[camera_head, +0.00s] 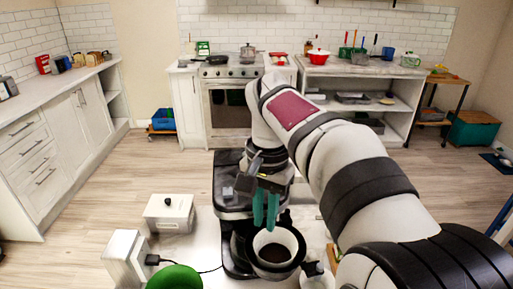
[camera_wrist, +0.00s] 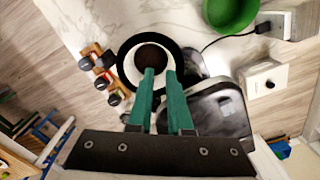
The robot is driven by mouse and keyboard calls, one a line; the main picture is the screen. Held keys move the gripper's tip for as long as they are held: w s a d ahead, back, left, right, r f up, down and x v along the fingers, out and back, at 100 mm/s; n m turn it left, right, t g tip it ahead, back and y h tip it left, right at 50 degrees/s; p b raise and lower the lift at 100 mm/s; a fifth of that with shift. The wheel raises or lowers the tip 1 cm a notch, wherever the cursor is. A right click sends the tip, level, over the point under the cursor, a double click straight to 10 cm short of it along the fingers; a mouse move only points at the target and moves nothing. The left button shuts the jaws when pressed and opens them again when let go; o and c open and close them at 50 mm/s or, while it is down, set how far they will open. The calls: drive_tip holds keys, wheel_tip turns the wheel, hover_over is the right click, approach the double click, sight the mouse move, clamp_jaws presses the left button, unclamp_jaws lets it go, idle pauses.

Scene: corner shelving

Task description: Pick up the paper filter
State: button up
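The paper filter (camera_head: 289,239) is a white, round-rimmed cup with dark brown contents. It sits in the black round holder of the coffee machine (camera_head: 232,205) in the head view. In the wrist view, the filter (camera_wrist: 129,63) is a white ring around the brown contents. My gripper (camera_head: 265,222) points down at the far left rim of the filter. Its two teal fingers (camera_wrist: 160,72) are apart with a narrow gap, tips overlapping the filter's edge. I see nothing clamped between them; contact with the rim cannot be told.
A black cord runs from a white block (camera_head: 124,257) towards the machine. Small dark-topped jars (camera_wrist: 100,75) stand beside the holder in the wrist view.

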drive_tip(key=w+a+f, duration=0.1)
drive_tip(key=w+f, duration=0.2)
drive_tip(key=f, duration=0.2)
drive_tip(key=shift+w+a+f, duration=0.15)
drive_tip(key=shift+a+f, duration=0.1)
drive_tip(key=shift+f, duration=0.05)
drive_tip(key=shift+f, duration=0.85)
idle(0.9)
drive_tip(key=shift+r, duration=0.1)
clamp_jaws()
wheel_tip(320, 180, up, 8)
drive_tip(key=shift+r, duration=0.25)
idle(1.1)
